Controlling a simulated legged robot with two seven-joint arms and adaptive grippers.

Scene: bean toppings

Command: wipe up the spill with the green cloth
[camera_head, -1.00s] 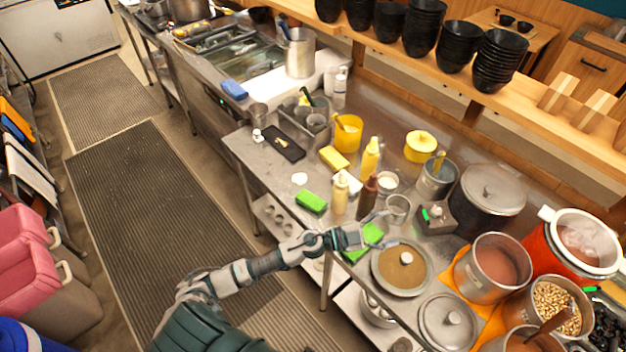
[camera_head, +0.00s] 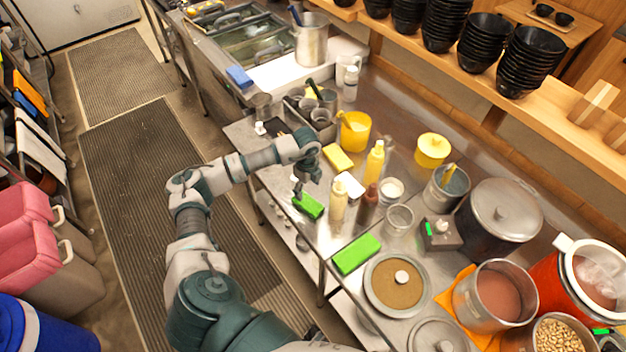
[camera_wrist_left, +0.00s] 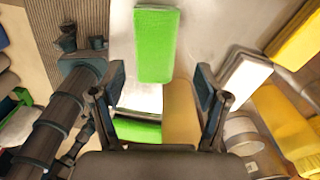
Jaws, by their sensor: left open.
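Two green, block-like pieces lie on the steel counter; I cannot tell which is the cloth. The left one (camera_head: 308,206) is next to my left gripper (camera_head: 306,190) and also shows in the left wrist view (camera_wrist_left: 157,45), beyond the fingertips. I cannot make out a clear spill. My right gripper is out of view.
A cream bottle (camera_head: 338,202), a brown bottle (camera_head: 368,208) and a yellow bottle (camera_head: 374,163) stand close right of my left gripper. A white piece (camera_head: 350,185) and a yellow sponge (camera_head: 337,157) lie behind.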

